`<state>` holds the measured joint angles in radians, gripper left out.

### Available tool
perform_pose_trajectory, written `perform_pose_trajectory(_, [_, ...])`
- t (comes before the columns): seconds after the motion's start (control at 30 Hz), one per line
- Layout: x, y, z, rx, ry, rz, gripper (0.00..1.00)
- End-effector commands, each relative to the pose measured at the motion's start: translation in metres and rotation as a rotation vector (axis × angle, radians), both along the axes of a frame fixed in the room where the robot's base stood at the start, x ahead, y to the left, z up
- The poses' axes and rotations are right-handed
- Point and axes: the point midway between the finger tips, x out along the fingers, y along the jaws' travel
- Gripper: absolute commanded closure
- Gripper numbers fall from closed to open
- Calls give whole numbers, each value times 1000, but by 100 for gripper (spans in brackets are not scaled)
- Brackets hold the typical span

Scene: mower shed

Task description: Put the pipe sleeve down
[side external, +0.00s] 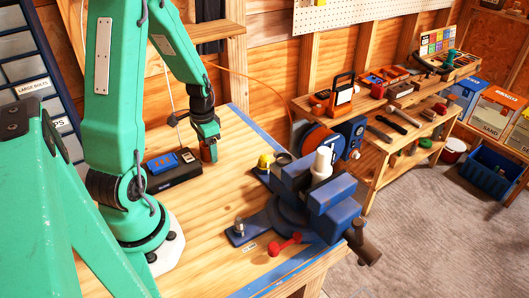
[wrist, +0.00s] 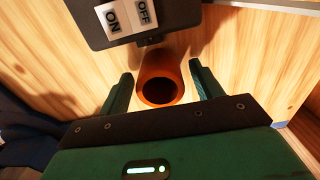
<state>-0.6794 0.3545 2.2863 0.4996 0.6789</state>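The pipe sleeve (wrist: 161,68) is an orange-brown open tube, seen end-on in the wrist view with its dark bore facing the camera. In the side view the pipe sleeve (side external: 208,153) shows small below my gripper (side external: 207,141), appearing to stand upright on the wooden bench (side external: 215,190). In the wrist view my gripper (wrist: 161,78) has one green finger on each side of the sleeve, with a visible gap on both sides. It is open around the sleeve. The sleeve's foot is hidden in the wrist view.
A black switch box (side external: 173,169) with ON and OFF labels (wrist: 127,16) lies close beside the sleeve. A blue vise (side external: 310,200) with a white piece stands to the right. The bench's blue far edge (side external: 245,123) is near. Bare bench lies in front.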

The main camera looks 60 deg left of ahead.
Motion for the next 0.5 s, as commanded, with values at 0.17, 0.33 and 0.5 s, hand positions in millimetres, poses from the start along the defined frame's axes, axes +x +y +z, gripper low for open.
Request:
perform_pose_trajectory(0.17, [0,0,0,0,0,0,35])
perform_pose_trajectory(0.33, [0,0,2,0,0,0,35])
perform_pose_trajectory(0.5, [0,0,11,2,-2,0,35])
